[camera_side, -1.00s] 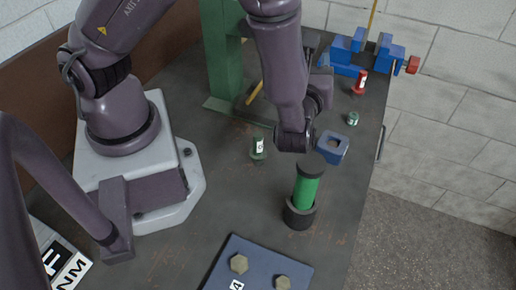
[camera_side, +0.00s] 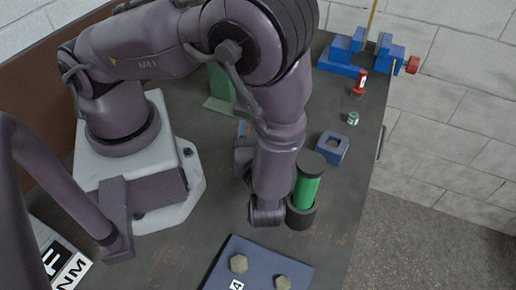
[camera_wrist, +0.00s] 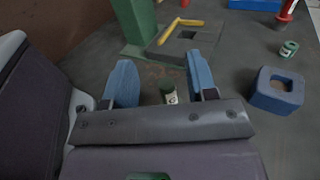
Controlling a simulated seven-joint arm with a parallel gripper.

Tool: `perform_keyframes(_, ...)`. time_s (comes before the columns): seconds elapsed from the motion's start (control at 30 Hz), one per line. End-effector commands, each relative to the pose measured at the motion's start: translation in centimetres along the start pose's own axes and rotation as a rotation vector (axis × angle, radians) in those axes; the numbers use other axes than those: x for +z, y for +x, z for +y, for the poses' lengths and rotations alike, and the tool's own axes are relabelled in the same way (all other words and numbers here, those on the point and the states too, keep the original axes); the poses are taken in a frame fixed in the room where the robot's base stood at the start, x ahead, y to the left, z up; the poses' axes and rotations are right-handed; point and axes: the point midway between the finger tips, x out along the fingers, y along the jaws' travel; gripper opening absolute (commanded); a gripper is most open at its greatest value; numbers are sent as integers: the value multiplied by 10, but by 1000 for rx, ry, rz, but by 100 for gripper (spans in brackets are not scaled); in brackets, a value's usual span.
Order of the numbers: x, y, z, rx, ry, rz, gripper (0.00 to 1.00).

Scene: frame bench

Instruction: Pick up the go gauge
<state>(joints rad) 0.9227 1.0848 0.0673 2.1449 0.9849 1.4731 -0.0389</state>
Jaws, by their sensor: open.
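A small dark green piece with a white label (camera_wrist: 169,92) stands on the bench, seen between my fingers in the wrist view; it may be the go gauge, but its label is unreadable. My arm hides it in the side view. My gripper (camera_wrist: 159,60) is open, its two blue fingers apart with nothing held; whether they are level with the piece I cannot tell. In the side view only a bit of a blue finger shows behind my arm. Another small green labelled piece (camera_side: 352,118) lies farther right, also in the wrist view (camera_wrist: 288,48).
A larger green cylinder (camera_side: 307,190) with a dark top stands in a black ring (camera_side: 300,217) close beside my arm. A blue block with a hole (camera_side: 332,148) is right. A red labelled piece (camera_side: 359,86), blue vise (camera_side: 345,58), green post (camera_wrist: 137,22) and bolted plate (camera_side: 260,264) surround.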

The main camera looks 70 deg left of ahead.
Motion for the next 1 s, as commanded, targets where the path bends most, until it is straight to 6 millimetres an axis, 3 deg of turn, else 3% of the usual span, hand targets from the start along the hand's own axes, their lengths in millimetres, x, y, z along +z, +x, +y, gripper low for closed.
perform_keyframes(0.37, -36, 0, 0, 0, 1, -1, 52)
perform_keyframes(0.6, -77, 2, 0, 1, 1, -1, 52)
perform_keyframes(0.8, -73, 28, 0, 2, -1, -1, 52)
perform_keyframes(1.0, -73, 30, 0, -1, -1, 0, 52)
